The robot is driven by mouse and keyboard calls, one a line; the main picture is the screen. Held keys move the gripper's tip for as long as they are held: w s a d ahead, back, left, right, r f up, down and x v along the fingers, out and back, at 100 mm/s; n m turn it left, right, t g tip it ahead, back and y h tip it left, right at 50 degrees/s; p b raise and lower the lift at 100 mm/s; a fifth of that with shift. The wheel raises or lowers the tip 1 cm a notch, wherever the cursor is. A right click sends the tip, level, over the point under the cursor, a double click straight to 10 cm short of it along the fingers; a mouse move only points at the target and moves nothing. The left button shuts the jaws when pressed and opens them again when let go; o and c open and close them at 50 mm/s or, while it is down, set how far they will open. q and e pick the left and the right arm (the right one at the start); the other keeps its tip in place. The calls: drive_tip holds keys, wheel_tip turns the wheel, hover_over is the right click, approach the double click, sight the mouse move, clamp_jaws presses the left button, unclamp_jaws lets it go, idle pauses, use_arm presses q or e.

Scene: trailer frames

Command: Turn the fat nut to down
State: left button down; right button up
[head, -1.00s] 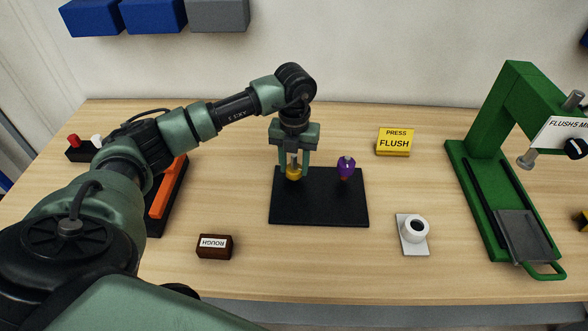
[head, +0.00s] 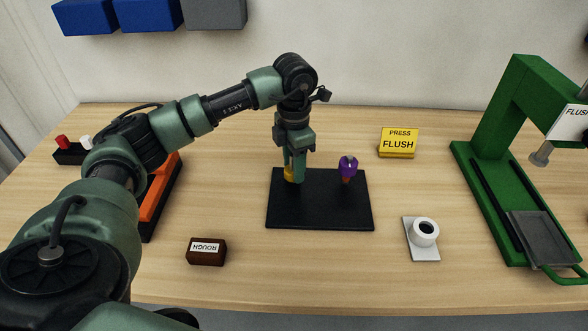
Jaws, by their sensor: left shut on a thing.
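A yellow nut (head: 288,174) sits on the left part of a black base plate (head: 320,212). My left gripper (head: 294,178) points straight down and is shut on the yellow nut, its fingers hiding most of it. A purple nut (head: 348,163) stands on the right part of the same plate, on an orange-brown post. It is free of any gripper. I cannot tell from the picture which nut is called the fat one. My right gripper is not in view.
A yellow "PRESS FLUSH" block (head: 398,142) stands behind the plate. A green press frame (head: 498,120) stands at right. An orange-and-black tool (head: 160,200) lies beneath my left arm.

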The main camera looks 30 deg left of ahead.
use_arm(q)
drive_tip(key=shift+w+a+r+m+b, duration=0.15)
drive_tip(key=shift+m+b, duration=0.1)
drive_tip(key=shift+m, duration=0.35)
drive_tip(key=shift+d+r+m+b, duration=0.1)
drive_tip(key=shift+r+m+b, duration=0.1)
drive_tip(key=shift+m, duration=0.4)
drive_tip(key=c, duration=0.9)
unclamp_jaws()
drive_tip(key=shift+o, duration=0.2)
drive_tip(key=shift+f, duration=0.1)
wheel_tip(320, 180, up, 8)
drive_tip(key=shift+f+b, duration=0.1)
drive_tip(key=shift+b, duration=0.55)
